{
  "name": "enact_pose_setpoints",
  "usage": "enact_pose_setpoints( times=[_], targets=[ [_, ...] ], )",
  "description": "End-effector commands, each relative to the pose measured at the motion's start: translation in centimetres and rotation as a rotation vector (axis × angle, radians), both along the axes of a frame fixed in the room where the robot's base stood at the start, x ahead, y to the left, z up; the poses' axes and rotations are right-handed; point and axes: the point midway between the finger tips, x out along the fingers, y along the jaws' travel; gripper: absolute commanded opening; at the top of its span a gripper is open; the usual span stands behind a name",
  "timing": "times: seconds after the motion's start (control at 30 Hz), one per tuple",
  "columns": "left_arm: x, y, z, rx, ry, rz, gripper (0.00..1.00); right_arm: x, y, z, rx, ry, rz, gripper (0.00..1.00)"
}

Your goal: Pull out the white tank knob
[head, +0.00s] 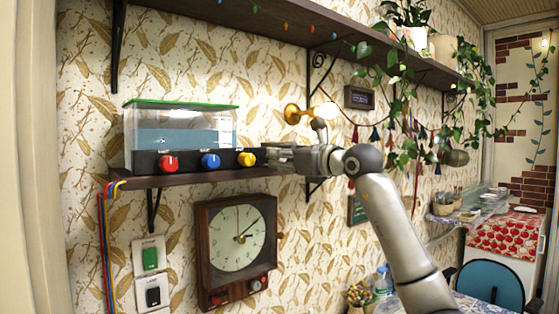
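A clear tank (180,127) with a green rim and bluish water stands on a dark wall shelf. Its black front panel carries a red knob (168,163), a blue knob (210,160) and a yellow knob (246,158). No white knob can be made out. My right gripper (272,154) is at the right end of the panel, just right of the yellow knob, pointing left. Its fingers hide what is there, and I cannot tell whether they are open or hold anything. My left gripper is not in view.
A square clock (238,240) hangs below the shelf (195,178). Coloured cables (103,235) run down from the shelf's left end. A brass wall lamp (292,113) is just above my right gripper. A plant (395,60) trails from the upper shelf.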

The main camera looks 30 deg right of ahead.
Motion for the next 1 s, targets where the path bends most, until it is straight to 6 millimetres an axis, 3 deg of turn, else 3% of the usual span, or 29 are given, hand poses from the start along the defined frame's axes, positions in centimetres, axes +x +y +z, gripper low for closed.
enact_pose_setpoints(
  times=[0.03, 0.2, 0.57, 0.73, 1.0],
  targets=[
    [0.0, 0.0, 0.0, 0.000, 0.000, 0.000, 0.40, 0.0, 0.0, -0.3, -0.001, 0.008, 0.001, 0.29],
    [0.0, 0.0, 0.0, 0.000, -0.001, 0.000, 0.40, 0.0, 0.0, -0.2, -0.001, 0.006, 0.000, 0.48],
    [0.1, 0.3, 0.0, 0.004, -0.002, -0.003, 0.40, -0.4, -0.2, -0.1, 0.001, 0.004, -0.002, 0.48],
    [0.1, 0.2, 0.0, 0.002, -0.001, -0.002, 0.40, -2.7, -0.4, -0.2, -0.003, 0.003, -0.004, 0.48],
    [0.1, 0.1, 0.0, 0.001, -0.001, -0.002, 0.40, -8.6, -1.1, -0.2, -0.005, 0.006, -0.005, 0.48]
  ],
)
